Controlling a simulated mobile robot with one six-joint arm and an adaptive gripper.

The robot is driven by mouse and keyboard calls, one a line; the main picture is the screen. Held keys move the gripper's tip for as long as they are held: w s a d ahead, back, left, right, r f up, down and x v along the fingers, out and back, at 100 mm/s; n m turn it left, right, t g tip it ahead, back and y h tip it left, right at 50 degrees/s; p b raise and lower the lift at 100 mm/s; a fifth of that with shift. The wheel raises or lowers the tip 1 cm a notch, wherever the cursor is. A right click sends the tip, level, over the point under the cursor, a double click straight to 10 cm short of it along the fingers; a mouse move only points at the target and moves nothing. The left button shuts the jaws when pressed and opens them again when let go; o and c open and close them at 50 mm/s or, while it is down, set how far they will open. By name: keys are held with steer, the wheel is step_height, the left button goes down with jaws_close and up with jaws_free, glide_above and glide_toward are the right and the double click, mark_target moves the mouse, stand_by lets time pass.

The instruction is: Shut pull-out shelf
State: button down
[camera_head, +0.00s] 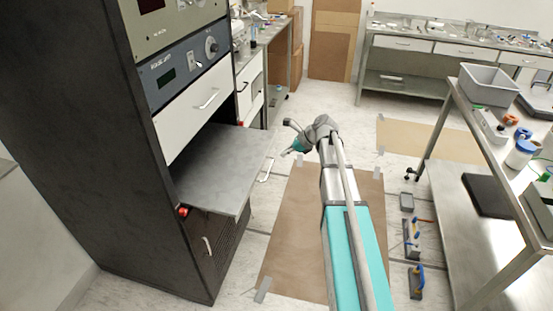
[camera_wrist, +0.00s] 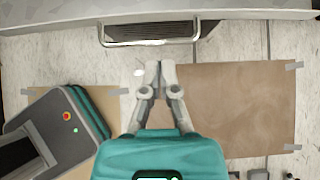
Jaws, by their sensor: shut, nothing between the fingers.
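The pull-out shelf (camera_head: 222,165) is a flat grey board standing out from the dark rack cabinet, with a bar handle (camera_head: 266,170) on its front edge. In the wrist view the shelf's front edge (camera_wrist: 240,13) runs across the top, with the silver handle (camera_wrist: 148,43) below it. My gripper (camera_head: 287,152) is in front of the shelf, to the right of its front edge. In the wrist view my gripper (camera_wrist: 160,66) is shut and empty, its fingertips pointing at the handle and appearing a little short of it. I cannot tell the exact gap.
A white drawer (camera_head: 200,108) sits shut above the shelf, and a vented lower door (camera_head: 222,250) is below. A brown floor mat (camera_head: 290,230) lies under my arm. A steel bench (camera_head: 465,110) with a grey bin stands at right. Small tools lie on the floor between.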

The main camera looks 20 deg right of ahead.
steer(key=b+x, duration=0.6)
steer(key=x, duration=0.3)
steer(key=shift+a+f+b, duration=0.25)
steer(key=shift+f+b, duration=0.1)
steer(key=shift+b, duration=0.05)
steer(key=shift+w, duration=0.2)
stand_by(0.3)
